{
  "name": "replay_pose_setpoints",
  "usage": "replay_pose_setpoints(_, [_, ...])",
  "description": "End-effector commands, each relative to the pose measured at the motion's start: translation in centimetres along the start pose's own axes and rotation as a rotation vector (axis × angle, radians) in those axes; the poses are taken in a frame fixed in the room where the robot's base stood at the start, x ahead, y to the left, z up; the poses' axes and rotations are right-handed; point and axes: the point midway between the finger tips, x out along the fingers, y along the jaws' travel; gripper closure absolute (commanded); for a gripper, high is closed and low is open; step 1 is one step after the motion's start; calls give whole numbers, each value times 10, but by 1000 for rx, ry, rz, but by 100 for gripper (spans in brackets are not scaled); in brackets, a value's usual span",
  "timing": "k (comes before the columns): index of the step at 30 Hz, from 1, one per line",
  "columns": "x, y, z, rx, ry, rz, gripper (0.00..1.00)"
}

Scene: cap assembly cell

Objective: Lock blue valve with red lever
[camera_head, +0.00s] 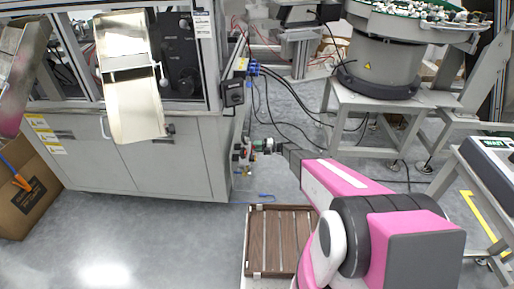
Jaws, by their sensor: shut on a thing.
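My gripper (256,146) is at the end of my pink and grey arm, which reaches left to the right side of the grey machine cabinet. It is at a small valve fitting (244,156) on that side and is shut on its lever. The lever and the fingertips are very small here. The valve's blue colour and the lever's exact angle cannot be made out.
The grey cabinet (175,165) stands directly left of the valve. A slatted brown tray (250,240) lies below my arm. A feeder bowl on a stand (385,65) is behind right, with dark cables (285,120) between. A cardboard box (30,190) stands at left. Open floor lies in front of the cabinet.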

Motion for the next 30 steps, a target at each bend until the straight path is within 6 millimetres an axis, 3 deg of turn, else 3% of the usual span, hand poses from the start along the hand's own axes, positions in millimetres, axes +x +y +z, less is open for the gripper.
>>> replay_pose_setpoints(9, [-1, -1, 1, 4, -2, -1, 100])
replay_pose_setpoints(10, [-1, -1, 1, 3, -2, -1, 60])
replay_pose_setpoints(12, [-1, -1, 1, 3, -2, -1, 42])
replay_pose_setpoints(23, [-5, 0, 0, 2, -2, 0, 42])
replay_pose_setpoints(30, [-41, 0, 1, 2, -4, -1, 42])
